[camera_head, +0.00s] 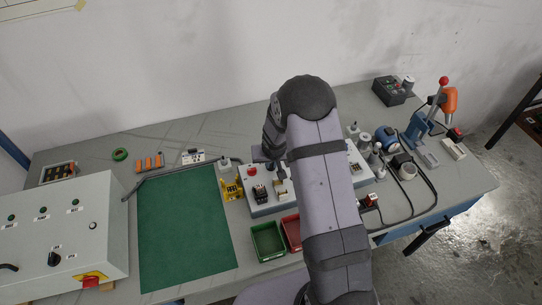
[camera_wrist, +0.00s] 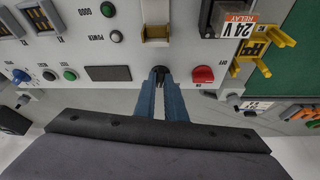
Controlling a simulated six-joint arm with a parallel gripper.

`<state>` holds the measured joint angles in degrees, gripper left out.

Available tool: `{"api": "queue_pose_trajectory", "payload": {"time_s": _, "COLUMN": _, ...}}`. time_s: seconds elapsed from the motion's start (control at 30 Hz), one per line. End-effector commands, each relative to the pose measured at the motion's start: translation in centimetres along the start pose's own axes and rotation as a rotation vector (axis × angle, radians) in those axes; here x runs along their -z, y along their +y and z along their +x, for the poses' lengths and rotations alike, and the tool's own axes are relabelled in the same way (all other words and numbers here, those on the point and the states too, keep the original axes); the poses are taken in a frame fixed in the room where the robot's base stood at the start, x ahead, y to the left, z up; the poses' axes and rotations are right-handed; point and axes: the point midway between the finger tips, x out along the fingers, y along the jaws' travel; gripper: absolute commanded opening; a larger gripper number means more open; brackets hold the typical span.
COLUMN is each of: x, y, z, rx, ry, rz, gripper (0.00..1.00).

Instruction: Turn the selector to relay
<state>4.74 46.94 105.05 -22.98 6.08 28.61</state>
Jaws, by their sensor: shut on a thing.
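My gripper (camera_wrist: 161,84) is in the wrist view, with its two blue fingers closed around the black selector knob (camera_wrist: 160,70) on the front of the light grey plate processor (camera_wrist: 130,50). The fingers hide much of the knob, and I cannot tell which way it points. A black block with a label reading "24V RELAY" (camera_wrist: 238,25) appears upside down at the upper right. In the head view the processor (camera_head: 258,209) stands mid-table, partly hidden by my arm, which also hides the selector and fingertips.
A red knob (camera_wrist: 202,74) sits close right of the selector in the wrist view. A yellow bracket (camera_wrist: 264,42) stands farther right. In the head view, green (camera_head: 267,241) and red (camera_head: 291,232) trays lie before the processor, and a green mat (camera_head: 185,230) lies left.

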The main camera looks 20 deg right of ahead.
Motion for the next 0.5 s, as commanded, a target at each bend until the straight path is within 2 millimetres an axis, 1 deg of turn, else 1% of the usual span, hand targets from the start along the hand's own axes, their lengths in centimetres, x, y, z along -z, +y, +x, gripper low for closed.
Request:
{"api": "queue_pose_trajectory", "payload": {"time_s": 0.03, "x": 0.18, "y": 0.08, "z": -0.74, "rx": 0.004, "ry": -0.004, "rz": -0.012, "gripper": 0.0}}
{"api": "queue_pose_trajectory", "payload": {"time_s": 0.5, "x": 0.07, "y": 0.19, "z": -0.46, "rx": 0.042, "ry": -0.004, "rz": -0.104, "gripper": 0.0}}
